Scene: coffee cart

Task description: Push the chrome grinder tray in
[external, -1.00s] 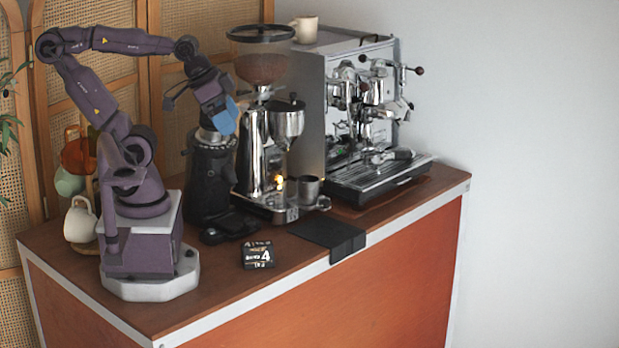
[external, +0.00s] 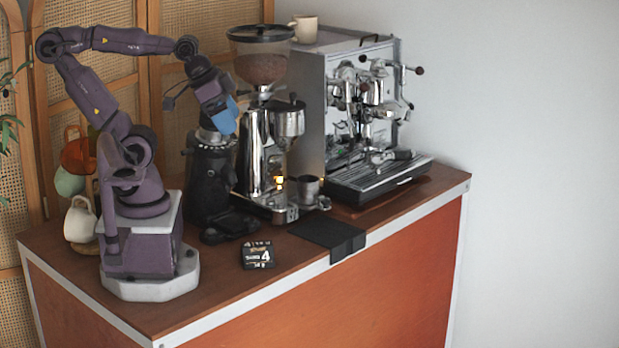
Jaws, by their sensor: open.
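The chrome grinder (external: 255,148) stands at the middle of the cart, with a clear bean hopper on top. Its chrome tray (external: 287,214) is low at its front, just above the cart top, with a small metal cup (external: 308,188) standing at it. How far the tray is pulled out is hard to tell. My gripper (external: 222,118), with blue on its end, is open and empty. It hangs high in front of the black grinder, left of the chrome grinder and well above the tray, touching neither visibly.
The black grinder (external: 209,182) stands close left of the chrome one. The espresso machine (external: 310,110) is to the right. A black mat (external: 332,235) hangs over the front edge, and a small black box (external: 257,254) lies nearby. Mugs (external: 80,222) stand behind my base.

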